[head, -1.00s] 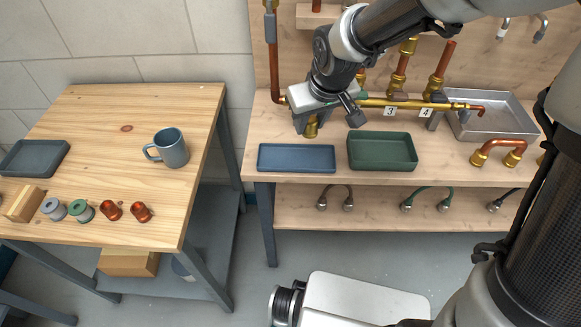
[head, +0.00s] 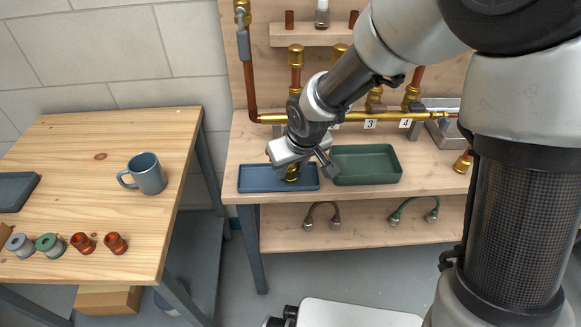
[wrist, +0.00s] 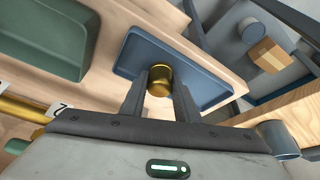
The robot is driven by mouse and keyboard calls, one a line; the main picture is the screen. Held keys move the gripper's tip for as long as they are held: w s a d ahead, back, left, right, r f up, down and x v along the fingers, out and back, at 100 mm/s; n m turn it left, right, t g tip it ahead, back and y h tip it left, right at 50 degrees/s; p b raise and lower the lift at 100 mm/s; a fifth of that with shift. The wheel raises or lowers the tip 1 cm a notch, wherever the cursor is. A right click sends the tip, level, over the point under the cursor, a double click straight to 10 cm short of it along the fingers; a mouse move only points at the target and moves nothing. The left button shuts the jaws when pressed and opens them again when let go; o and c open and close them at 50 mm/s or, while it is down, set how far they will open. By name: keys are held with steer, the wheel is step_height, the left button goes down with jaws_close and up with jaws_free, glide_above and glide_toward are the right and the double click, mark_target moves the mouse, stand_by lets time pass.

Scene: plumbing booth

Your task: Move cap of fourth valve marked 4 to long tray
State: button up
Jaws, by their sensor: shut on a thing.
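My gripper (head: 304,164) is shut on a brass cap (head: 292,174) over the long blue tray (head: 255,186). In the wrist view, the cap (wrist: 159,82) sits between the two fingers of my gripper (wrist: 160,92), with the blue tray (wrist: 207,85) behind it. I cannot tell whether the cap touches the tray floor. No other thing shows in the tray. The label 4 (head: 405,123) is on the brass pipe at the back right, below the fourth valve (head: 411,98). The top of that valve's copper stub is partly hidden by my arm.
A deeper green tray (head: 367,178) stands just right of the blue tray. The brass pipe (head: 350,117) with valves runs behind both. A wooden table (head: 75,165) at left holds a blue mug (head: 147,174) and several fittings. Hoses lie on the lower shelf (head: 360,235).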

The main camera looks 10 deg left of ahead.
steer(key=o, duration=1.1)
steer(key=shift+f, duration=0.1)
steer(key=shift+r+p, duration=0.4)
steer(key=shift+r, duration=0.15)
steer(key=p+v, duration=0.4)
steer(key=v, duration=0.7)
steer(key=shift+s+r, duration=0.1)
steer(key=shift+s, duration=0.05)
